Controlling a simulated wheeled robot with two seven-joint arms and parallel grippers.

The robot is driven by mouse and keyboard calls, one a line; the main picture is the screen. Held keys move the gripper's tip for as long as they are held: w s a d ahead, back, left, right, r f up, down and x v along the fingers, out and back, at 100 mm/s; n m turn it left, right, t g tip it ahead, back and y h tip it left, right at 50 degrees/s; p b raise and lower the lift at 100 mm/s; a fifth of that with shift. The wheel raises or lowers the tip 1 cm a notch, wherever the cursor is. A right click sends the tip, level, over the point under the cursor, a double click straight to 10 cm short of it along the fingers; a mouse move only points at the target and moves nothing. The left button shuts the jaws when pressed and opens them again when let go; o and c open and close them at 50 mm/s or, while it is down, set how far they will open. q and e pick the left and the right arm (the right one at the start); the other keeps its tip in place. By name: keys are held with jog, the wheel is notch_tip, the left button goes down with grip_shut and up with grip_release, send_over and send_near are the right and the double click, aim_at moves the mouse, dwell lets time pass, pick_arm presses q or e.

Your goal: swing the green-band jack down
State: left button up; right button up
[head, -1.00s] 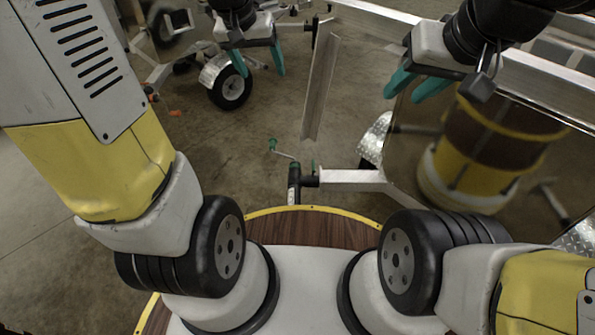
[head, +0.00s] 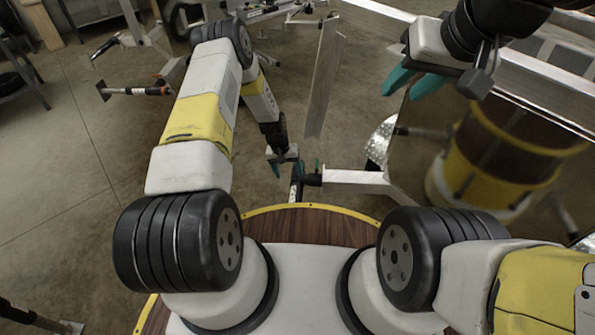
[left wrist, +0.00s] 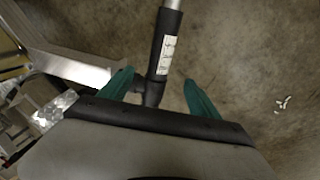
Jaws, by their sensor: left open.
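The jack (head: 296,187) is a dark tube at the end of a silver trailer beam, just beyond my wooden-topped base. A small green patch, perhaps its band, shows beside it. In the left wrist view, a black tube (left wrist: 162,45) with a white label and a silver rod runs between the teal fingers. My left gripper (head: 286,168) is over the jack, open, with one finger on each side of the tube; the left wrist view shows its fingers (left wrist: 157,84) apart. Contact cannot be told. My right gripper (head: 403,92) is open and empty at upper right, away from the jack.
The silver trailer beam (head: 352,177) runs right from the jack. An upright metal channel (head: 324,80) stands beyond it. A shiny panel (head: 480,150) with reflections fills the right side. Other trailer parts lie at upper left.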

pick_arm(q)
send_over(295, 198)
jog(key=a, duration=0.1)
jog(key=f, duration=0.7)
jog(key=shift+a+f, duration=0.2)
jog(key=shift+f, duration=0.05)
jog(key=f, duration=0.3)
jog(key=d+f, duration=0.1)
jog(key=f, duration=0.2)
jog(key=shift+d, duration=0.1)
jog(key=shift+w+f, duration=0.1)
jog(key=shift+f, duration=0.4)
grip_shut()
